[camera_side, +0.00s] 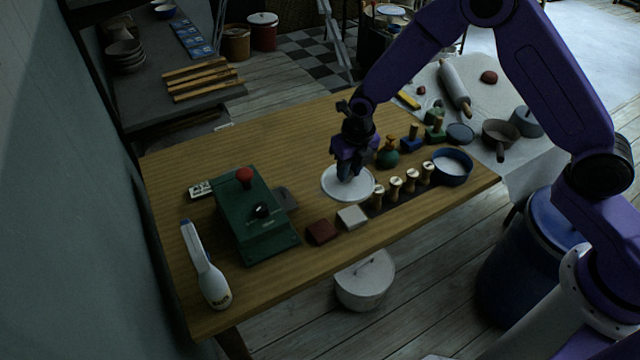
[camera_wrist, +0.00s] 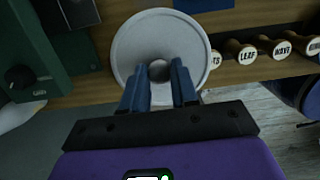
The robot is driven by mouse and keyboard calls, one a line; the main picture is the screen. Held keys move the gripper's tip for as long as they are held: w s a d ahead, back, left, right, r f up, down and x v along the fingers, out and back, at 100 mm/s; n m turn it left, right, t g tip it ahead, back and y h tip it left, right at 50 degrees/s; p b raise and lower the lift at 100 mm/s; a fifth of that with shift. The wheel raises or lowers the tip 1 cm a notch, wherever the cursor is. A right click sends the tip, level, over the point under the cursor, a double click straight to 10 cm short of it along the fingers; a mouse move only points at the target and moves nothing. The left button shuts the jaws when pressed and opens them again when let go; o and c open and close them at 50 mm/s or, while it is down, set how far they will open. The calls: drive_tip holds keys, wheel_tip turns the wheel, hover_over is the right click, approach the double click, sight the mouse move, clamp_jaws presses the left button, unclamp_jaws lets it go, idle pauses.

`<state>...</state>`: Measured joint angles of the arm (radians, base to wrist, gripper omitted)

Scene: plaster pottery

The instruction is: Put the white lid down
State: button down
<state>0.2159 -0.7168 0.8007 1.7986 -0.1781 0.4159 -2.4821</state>
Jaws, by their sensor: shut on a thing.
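The white lid (camera_side: 337,190) is a round, pale disc at the middle of the wooden table in the side view. It also shows in the wrist view (camera_wrist: 127,50), with a grey knob (camera_wrist: 159,70) at its centre. My gripper (camera_side: 346,176) is above the lid's middle, pointing down. In the wrist view its two blue fingers (camera_wrist: 159,82) stand on either side of the knob, shut on it. The lid looks level. Whether it touches the table or hangs just above it, I cannot tell.
A green box (camera_side: 250,222) with a red knob stands left of the lid. Wooden stamps (camera_side: 396,188) stand in a row to the right, near a blue bowl (camera_side: 452,167). Bare table (camera_side: 270,145) lies behind.

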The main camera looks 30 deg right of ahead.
sight(334, 172)
drive_tip(key=w, duration=0.1)
drive_tip(key=w+a+f, duration=0.1)
drive_tip(key=w+f, duration=0.1)
drive_tip(key=w, duration=0.1)
drive_tip(key=shift+a, duration=0.15)
drive_tip(key=w+f, duration=0.2)
drive_tip(key=w+a+f, duration=0.1)
drive_tip(key=w+f, duration=0.1)
drive_tip(key=f, duration=0.1)
drive_tip(key=shift+w+a+f, duration=0.15)
drive_tip(key=shift+w+f, duration=0.05)
drive_tip(key=shift+f, duration=0.05)
drive_tip(key=shift+w+f, duration=0.1)
drive_tip(key=shift+f, duration=1.55)
drive_tip(key=c, duration=0.9)
unclamp_jaws()
drive_tip(key=shift+f, duration=0.1)
drive_tip(key=shift+o, duration=0.2)
wheel_tip(334, 172, up, 12)
drive_tip(key=s, duration=0.2)
